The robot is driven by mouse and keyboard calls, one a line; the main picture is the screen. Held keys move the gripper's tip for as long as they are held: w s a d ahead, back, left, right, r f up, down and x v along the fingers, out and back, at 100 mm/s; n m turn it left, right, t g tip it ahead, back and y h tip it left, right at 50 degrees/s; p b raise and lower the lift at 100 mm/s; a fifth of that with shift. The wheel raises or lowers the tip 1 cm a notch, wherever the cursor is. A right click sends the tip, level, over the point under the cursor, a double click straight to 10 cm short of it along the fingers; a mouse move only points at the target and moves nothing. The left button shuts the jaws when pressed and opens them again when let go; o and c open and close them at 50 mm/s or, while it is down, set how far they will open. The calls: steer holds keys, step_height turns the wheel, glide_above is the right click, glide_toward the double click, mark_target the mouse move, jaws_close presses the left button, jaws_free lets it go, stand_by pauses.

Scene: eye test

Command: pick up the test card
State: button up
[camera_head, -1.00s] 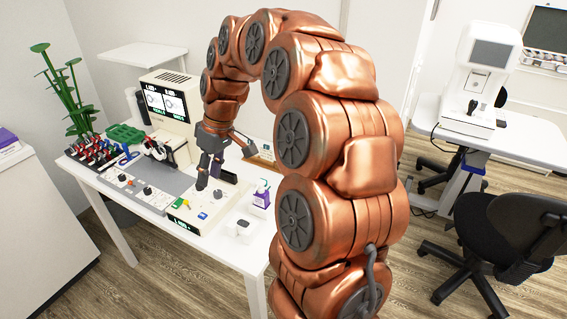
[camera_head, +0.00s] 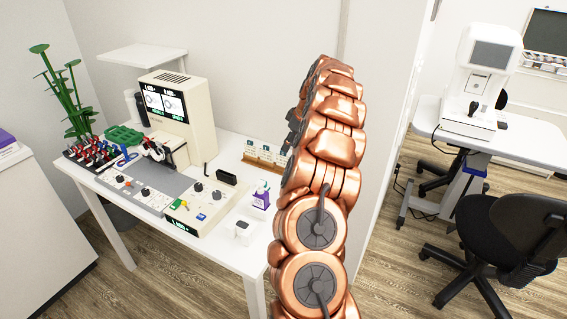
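I cannot single out a test card for certain. A low wooden stand (camera_head: 264,158) with small pale pieces on it sits at the back right of the white table (camera_head: 236,262); its right end is close to my arm in the picture. My copper arm rises right of the table. Only some dark parts (camera_head: 291,131) show at the arm's left edge, and they may belong to my gripper. The fingers are hidden behind the arm, so I cannot see whether they hold anything.
A beige machine with two screens (camera_head: 165,104) stands on the table, with control panels (camera_head: 197,203) in front. A purple-and-white bottle (camera_head: 261,195) and a small white item (camera_head: 243,231) are near the right edge. A black chair (camera_head: 505,233) and another desk (camera_head: 500,140) are at right.

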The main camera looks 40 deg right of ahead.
mark_target(282, 155)
steer(key=p+x, duration=0.1)
steer(key=x, duration=0.3)
steer(key=p+x, duration=0.1)
steer(key=x, duration=0.1)
steer(key=shift+w+a+f+p, duration=0.15)
steer(key=shift+w+a+p, duration=0.15)
steer(key=shift+a, duration=0.05)
steer(key=shift+w+f, duration=0.2)
steer(key=shift+f, duration=0.25)
steer(key=shift+c, duration=0.2)
jaws_close()
